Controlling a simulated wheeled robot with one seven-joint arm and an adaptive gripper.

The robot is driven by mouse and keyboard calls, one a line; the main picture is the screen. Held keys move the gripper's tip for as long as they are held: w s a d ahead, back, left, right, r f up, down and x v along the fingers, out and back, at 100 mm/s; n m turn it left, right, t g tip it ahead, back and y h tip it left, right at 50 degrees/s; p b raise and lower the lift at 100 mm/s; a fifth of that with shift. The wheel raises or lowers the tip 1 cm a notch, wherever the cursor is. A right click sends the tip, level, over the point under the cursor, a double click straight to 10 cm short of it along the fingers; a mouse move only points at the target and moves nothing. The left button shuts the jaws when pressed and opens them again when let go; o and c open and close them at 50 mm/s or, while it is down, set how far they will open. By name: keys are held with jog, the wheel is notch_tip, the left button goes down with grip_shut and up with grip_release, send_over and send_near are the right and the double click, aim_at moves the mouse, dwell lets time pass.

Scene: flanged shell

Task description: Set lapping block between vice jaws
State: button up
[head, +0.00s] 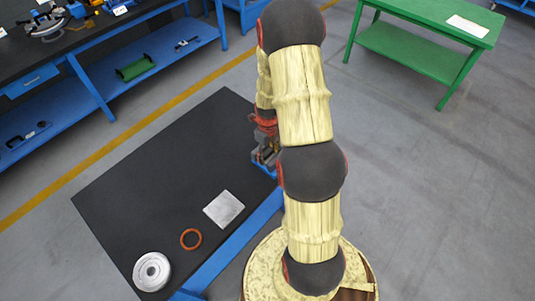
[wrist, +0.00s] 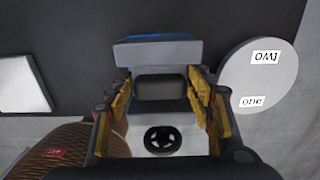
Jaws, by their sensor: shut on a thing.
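In the wrist view my gripper (wrist: 160,95) has its two yellow-padded fingers on either side of a dark grey block, the lapping block (wrist: 160,88), and is shut on it. The vice shows below: a wide grey jaw (wrist: 155,50) with blue behind it lies just beyond the block, and a pale part with a black handwheel (wrist: 162,140) lies on the near side. The block appears over the space between these parts; whether it touches the vice is not clear. In the head view my gripper (head: 265,150) is partly hidden by my arm, above a blue part of the vice (head: 264,172).
A round pale disc (wrist: 260,75) labelled "one" and "two" is close right of the vice. On the dark table top (head: 150,180) lie a silver square plate (head: 224,208), an orange ring (head: 190,239) and a silver flanged part (head: 152,271). The table's far left is clear.

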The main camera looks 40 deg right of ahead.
aim_at(267, 151)
jog(key=o, duration=1.6)
jog(key=shift+f, duration=0.1)
jog(key=shift+c, duration=0.2)
jog(key=w+a+r+n+t+p, duration=0.1)
jog(key=a+r+n, duration=0.25)
jog(key=r, duration=0.75)
jog(key=a+r+n+p, duration=0.1)
jog(key=a+r+n, duration=0.25)
jog(key=r, duration=0.75)
jog(key=s+a+r+n+t, duration=0.2)
jog(key=s+a+r+n, duration=0.5)
jog(key=n, duration=0.7)
jog(key=s+a+r+n+t, duration=0.2)
jog(key=s+a+r+n, duration=0.6)
jog(key=a+r+n, duration=0.4)
jog(key=shift+s+a+n+t, duration=0.3)
jog(key=shift+a+n, duration=0.2)
jog(key=shift+n, duration=0.6)
jog(key=shift+w, duration=0.1)
